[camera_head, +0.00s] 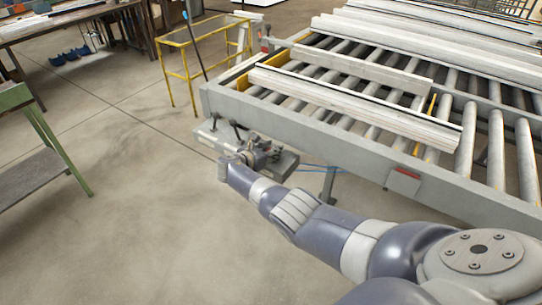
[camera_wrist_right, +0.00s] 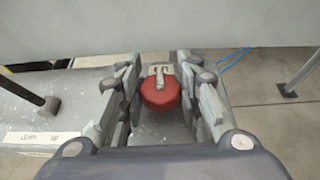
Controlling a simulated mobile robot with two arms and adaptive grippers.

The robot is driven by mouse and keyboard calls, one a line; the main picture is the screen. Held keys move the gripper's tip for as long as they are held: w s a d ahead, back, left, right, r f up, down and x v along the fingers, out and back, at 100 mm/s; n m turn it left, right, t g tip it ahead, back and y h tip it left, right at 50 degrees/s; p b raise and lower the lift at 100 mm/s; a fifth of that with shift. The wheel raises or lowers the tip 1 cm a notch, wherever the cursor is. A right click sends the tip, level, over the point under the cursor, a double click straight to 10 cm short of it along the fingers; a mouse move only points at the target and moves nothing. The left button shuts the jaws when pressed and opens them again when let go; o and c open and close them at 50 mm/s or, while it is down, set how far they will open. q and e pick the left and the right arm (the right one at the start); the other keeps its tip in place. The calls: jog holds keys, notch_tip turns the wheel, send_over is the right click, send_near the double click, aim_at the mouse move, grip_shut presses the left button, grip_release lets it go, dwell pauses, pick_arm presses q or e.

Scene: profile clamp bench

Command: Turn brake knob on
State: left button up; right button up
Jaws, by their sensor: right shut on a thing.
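The brake knob (camera_wrist_right: 160,95) is red with a pale T-shaped piece on its far side. It sits on a grey control panel (camera_wrist_right: 65,88) below the roller table, in the right wrist view. My right gripper (camera_wrist_right: 163,82) has its fingers on both sides of the knob and is shut on it. In the head view my right gripper (camera_head: 258,153) is at the panel (camera_head: 212,137), and the knob is hard to make out there. My left gripper is not in view.
The roller table (camera_head: 290,125) carries long profiles (camera_head: 355,105) above the panel. A yellow frame (camera_head: 185,75) stands behind left.

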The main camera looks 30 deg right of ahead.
jog(key=shift+w+r, duration=0.1)
jog(key=shift+r, duration=0.1)
dwell(0.4)
jog(key=o, duration=0.9)
jog(key=shift+f, duration=0.1)
jog(key=shift+v, duration=0.95)
jog(key=v, duration=1)
jog(key=shift+w, duration=0.1)
